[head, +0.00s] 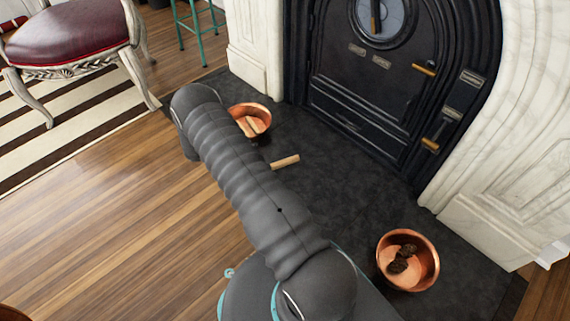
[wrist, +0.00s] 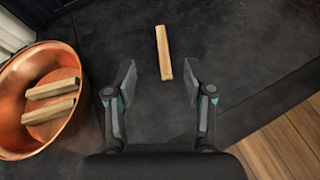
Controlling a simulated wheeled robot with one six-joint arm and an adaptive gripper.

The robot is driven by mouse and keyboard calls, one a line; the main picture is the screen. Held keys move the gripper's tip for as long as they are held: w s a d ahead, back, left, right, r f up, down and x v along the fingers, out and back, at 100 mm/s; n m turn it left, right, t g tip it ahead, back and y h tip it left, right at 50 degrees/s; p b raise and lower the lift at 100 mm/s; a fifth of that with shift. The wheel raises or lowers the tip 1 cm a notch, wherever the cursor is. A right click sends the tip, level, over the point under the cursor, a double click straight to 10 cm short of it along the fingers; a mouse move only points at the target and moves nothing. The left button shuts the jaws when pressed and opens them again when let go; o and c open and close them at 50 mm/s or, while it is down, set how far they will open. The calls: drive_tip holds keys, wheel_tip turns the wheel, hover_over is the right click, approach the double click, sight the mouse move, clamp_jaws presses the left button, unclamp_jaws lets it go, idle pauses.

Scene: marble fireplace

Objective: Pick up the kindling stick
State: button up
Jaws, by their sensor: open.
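A pale wooden kindling stick (head: 285,161) lies alone on the dark hearth slab, just right of my arm in the head view. In the wrist view the stick (wrist: 164,52) lies lengthwise ahead of my gripper (wrist: 160,84). In the head view my arm hides the gripper.
A copper bowl (wrist: 72,120) with two similar sticks (wrist: 50,109) stands left of my gripper. Another copper bowl (head: 428,262) holds dark brown lumps at the hearth's right. The black fireplace door (head: 370,90) and marble surround (head: 500,190) stand behind. Wood floor (head: 110,220) lies in front.

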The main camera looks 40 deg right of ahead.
sight(288, 159)
drive_tip(key=shift+n+h, duration=0.5)
drive_tip(key=shift+n, duration=0.2)
drive_tip(key=f, duration=0.4)
drive_tip(key=s+f, duration=0.1)
drive_tip(key=f, duration=0.1)
drive_tip(key=shift+d, duration=0.35)
drive_tip(key=shift+d+f, duration=0.2)
drive_tip(key=b+x, duration=0.1)
drive_tip(key=x, duration=1.2)
drive_tip(key=shift+d, duration=0.3)
drive_tip(key=shift+w, duration=0.1)
clamp_jaws()
